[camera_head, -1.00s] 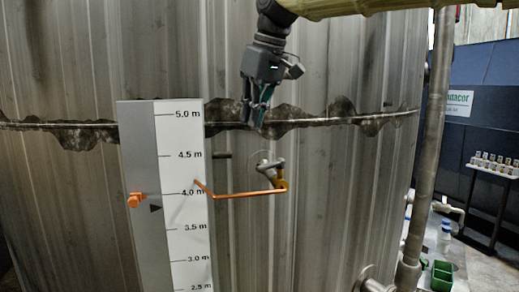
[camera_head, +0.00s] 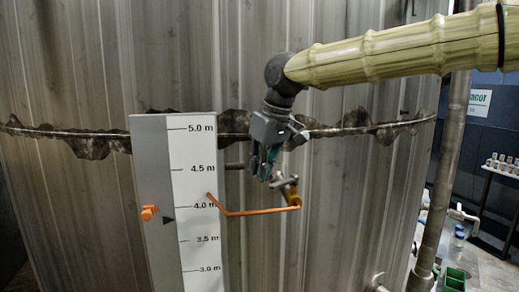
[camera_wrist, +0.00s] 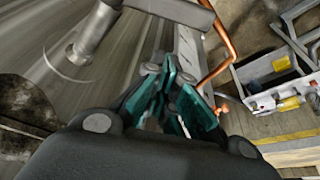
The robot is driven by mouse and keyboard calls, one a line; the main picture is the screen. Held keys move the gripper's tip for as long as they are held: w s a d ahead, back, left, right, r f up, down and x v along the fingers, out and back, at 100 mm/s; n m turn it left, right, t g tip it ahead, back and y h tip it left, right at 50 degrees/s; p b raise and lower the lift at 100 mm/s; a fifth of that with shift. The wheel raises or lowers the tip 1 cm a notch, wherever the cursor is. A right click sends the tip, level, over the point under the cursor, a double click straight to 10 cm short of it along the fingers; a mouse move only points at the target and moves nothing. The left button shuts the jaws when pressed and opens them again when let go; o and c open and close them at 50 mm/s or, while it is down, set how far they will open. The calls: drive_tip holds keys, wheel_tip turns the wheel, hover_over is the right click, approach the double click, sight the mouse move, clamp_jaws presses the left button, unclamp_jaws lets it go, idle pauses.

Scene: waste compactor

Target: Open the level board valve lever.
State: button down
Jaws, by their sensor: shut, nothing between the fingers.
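The level board (camera_head: 150,215) is a grey and white upright panel with a metre scale, in front of the large metal tank. The valve lever (camera_head: 286,187) is a small grey metal piece on a brass-coloured fitting (camera_head: 295,201), right of the board, where an orange pipe (camera_head: 255,211) ends. My gripper (camera_head: 264,179) points down, shut and empty, just left of and slightly above the lever in the head view. In the wrist view, a grey metal bar (camera_wrist: 165,9), likely the lever, crosses beyond the fingers (camera_wrist: 172,75). I cannot tell whether they touch.
The corrugated tank wall (camera_head: 80,210) stands close behind the board and gripper. A vertical pipe (camera_head: 448,150) runs at the right. An orange knob (camera_head: 149,213) sits on the board's left side. A grey tray with yellow items (camera_wrist: 280,80) shows in the wrist view.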

drive_tip(key=shift+s+d+p, duration=0.55)
drive_tip(key=shift+s+d, duration=0.4)
drive_tip(key=shift+d, duration=0.1)
drive_tip(key=shift+w+f, duration=0.1)
drive_tip(key=shift+f, duration=0.05)
